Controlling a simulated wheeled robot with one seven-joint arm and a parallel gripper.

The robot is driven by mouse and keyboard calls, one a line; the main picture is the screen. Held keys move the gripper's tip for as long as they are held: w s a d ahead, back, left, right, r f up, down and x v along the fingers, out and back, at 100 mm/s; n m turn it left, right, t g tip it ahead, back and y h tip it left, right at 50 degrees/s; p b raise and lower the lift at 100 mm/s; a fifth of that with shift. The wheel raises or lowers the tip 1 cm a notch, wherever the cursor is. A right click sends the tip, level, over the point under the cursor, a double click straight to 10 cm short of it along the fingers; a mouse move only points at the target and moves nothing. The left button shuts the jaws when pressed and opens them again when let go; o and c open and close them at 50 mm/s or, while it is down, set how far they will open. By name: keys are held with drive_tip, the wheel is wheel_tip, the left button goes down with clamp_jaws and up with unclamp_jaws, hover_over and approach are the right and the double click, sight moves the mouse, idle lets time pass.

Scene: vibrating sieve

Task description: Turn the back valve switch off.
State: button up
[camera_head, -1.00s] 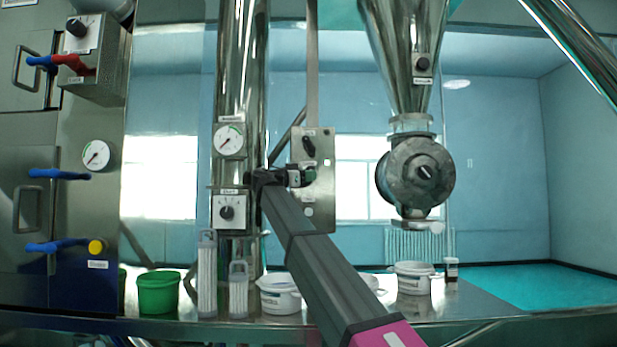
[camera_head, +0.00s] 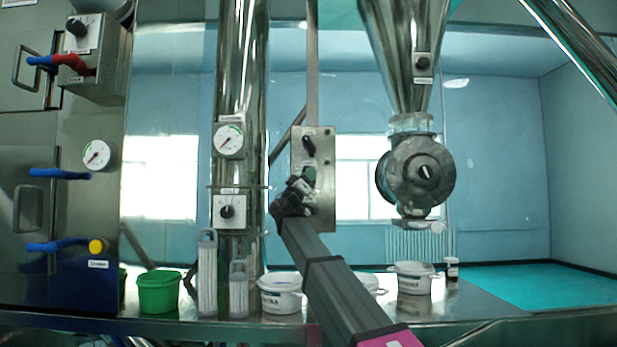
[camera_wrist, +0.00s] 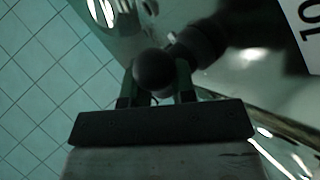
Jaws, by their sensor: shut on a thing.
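My gripper (camera_head: 301,184) is in front of the lower part of a grey metal switch panel (camera_head: 325,170) in the middle of the head view. In the wrist view, my gripper (camera_wrist: 155,85) is shut on a dark round knob (camera_wrist: 155,68), with a finger on each side. A dark stem runs from near the knob to the upper right. The panel's upper black switch (camera_head: 309,145) is clear of my gripper. I cannot tell which control is the back valve switch; the held knob is hidden in the head view.
A steel pipe with a gauge (camera_head: 228,140) and a dial switch (camera_head: 227,211) stands left of the panel. A round metal valve (camera_head: 418,172) hangs under a funnel at right. A green bucket (camera_head: 158,291) and white tubs (camera_head: 412,278) stand on the table below.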

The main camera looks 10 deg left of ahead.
drive_tip(key=shift+n+t+y, duration=0.7)
drive_tip(key=shift+n, duration=0.3)
drive_tip(key=o, duration=0.9)
drive_tip(key=v, duration=1.1)
drive_tip(key=shift+a, duration=0.1)
